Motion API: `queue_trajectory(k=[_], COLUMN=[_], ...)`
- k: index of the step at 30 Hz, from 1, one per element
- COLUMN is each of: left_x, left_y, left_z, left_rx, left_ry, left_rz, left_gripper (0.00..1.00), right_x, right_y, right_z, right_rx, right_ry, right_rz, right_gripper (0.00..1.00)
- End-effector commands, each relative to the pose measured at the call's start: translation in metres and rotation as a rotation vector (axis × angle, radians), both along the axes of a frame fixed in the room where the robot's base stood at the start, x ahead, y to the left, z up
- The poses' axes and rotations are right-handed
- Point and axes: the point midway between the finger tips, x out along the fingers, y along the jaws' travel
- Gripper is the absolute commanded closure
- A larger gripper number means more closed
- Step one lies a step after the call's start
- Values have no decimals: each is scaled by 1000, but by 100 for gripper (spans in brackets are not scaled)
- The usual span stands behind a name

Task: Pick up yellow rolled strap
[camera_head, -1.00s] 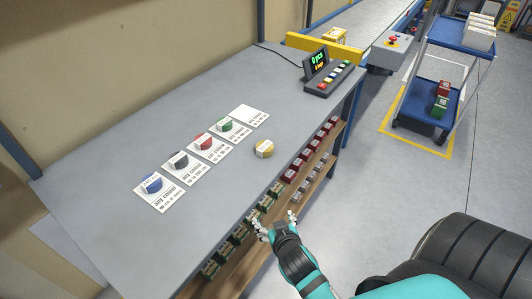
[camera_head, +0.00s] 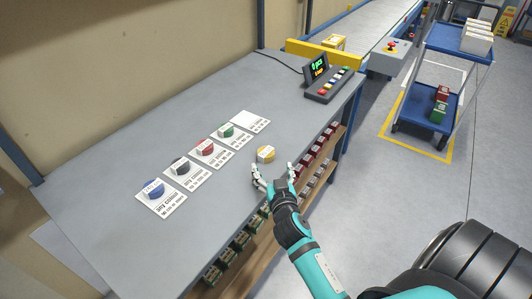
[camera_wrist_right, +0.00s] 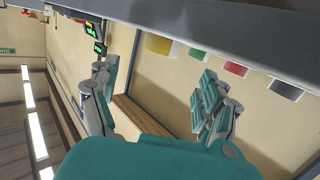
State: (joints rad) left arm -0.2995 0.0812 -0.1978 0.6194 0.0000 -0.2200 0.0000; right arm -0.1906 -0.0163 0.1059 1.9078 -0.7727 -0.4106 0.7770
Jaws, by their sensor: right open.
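The yellow rolled strap (camera_head: 265,154) stands on the grey table near its front edge, apart from the row of cards. My right gripper (camera_head: 272,172) is open and empty, just in front of the strap at the table's front edge, with its fingers pointing toward it. In the right wrist view the strap (camera_wrist_right: 159,44) shows beyond and between the two spread fingers (camera_wrist_right: 155,88), not touched by them. My left gripper is not in view.
Blue (camera_head: 151,188), black (camera_head: 180,167), red (camera_head: 205,148) and green (camera_head: 226,131) rolls sit on printed cards behind and left. One card (camera_head: 250,121) is bare. A button panel (camera_head: 328,85) stands at the far right. Small boxes fill a shelf below the edge.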

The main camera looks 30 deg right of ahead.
Motion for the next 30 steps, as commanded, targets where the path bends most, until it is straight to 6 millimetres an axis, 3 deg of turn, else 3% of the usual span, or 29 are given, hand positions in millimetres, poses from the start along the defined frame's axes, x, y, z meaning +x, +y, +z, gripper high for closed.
queue_trajectory(k=[4,11,21,30], left_x=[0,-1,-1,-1], left_y=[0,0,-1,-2], left_z=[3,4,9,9], left_rx=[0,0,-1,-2], left_ry=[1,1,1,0], left_rz=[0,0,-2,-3], left_gripper=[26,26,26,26], right_x=[25,40,80,84], right_y=[-10,-16,-33,-35], right_z=[-3,-7,-15,-17], right_rx=[-2,1,-1,1], right_ry=[0,1,0,0], right_rz=[0,1,1,1], right_gripper=[20,20,20,21])
